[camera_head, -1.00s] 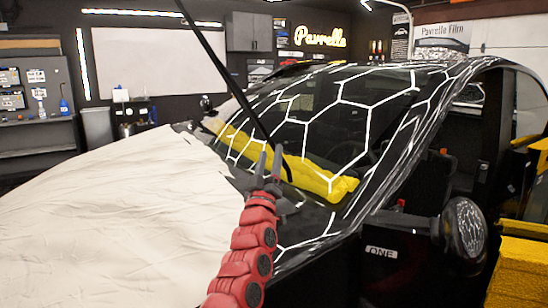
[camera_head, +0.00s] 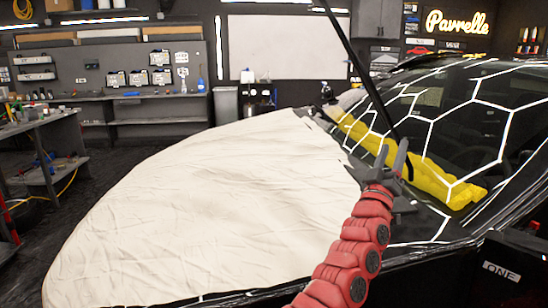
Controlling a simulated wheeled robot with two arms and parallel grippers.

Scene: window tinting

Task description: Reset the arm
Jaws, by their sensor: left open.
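My left gripper (camera_head: 392,152), at the end of a red segmented arm, is open with its two grey fingers pointing up. It stands in front of the lower part of the car's windshield (camera_head: 455,140). A thin dark rod (camera_head: 355,65) runs from the top of the view down to behind the fingers. I cannot tell whether the gripper touches it. Nothing clearly shows held between the fingers. My right gripper is not in view.
A cream cover (camera_head: 200,215) lies over the car's hood. A yellow cloth roll (camera_head: 435,178) lies along the windshield base. A workbench (camera_head: 45,150) with tools stands at the left. Shelves (camera_head: 150,97) and a grey bin (camera_head: 225,106) stand behind. Dark floor shows between.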

